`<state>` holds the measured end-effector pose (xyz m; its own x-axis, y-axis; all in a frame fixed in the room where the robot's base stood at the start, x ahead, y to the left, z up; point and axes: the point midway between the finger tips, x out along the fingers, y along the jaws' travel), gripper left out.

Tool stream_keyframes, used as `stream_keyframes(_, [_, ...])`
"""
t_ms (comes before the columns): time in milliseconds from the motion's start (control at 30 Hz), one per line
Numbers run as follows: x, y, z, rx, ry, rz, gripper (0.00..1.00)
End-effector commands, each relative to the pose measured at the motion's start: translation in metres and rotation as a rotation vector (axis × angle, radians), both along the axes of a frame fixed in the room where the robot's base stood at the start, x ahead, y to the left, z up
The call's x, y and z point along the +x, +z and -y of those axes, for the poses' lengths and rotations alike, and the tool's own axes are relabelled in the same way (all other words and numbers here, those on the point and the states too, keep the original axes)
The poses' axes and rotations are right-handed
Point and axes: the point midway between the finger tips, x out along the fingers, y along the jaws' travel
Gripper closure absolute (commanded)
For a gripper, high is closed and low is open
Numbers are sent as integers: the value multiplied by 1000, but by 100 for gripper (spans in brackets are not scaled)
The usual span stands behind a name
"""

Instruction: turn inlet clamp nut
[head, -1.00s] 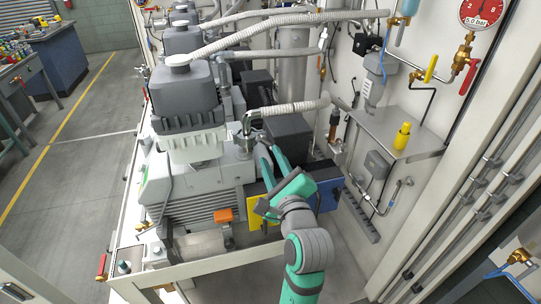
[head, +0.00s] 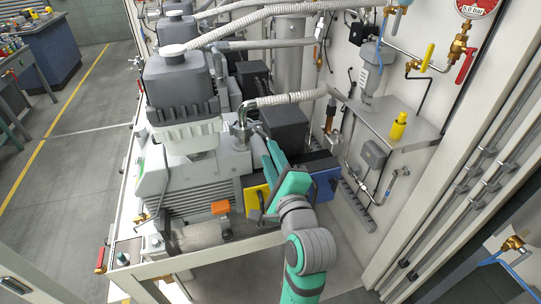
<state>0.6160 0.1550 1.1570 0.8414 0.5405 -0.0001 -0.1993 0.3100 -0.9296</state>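The pump inlet (head: 242,132) is a metal elbow and clamp joint on top of the front pump (head: 190,165), where the grey corrugated hose (head: 290,98) ends. The clamp nut itself is too small to make out. My gripper (head: 264,146), teal, points up and away from me, with its finger ends just right of the inlet joint. I cannot see contact with it. The fingers overlap in this view, so their gap is unclear.
A dark box (head: 284,128) stands close behind my gripper. Yellow and blue panels (head: 326,185) lie around my wrist. A metal shelf (head: 395,130) with a yellow bottle (head: 398,126) juts from the right wall. A pale frame rail (head: 205,257) runs along the front.

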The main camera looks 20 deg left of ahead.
Motion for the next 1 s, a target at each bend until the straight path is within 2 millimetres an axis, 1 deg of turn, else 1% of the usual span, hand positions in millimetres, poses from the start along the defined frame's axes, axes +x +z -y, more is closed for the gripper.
stream_keyframes(100, [1, 0, 0, -201, -1, 130, 72])
stream_keyframes(1000, [6, 0, -4, -1790, -5, 1138, 72])
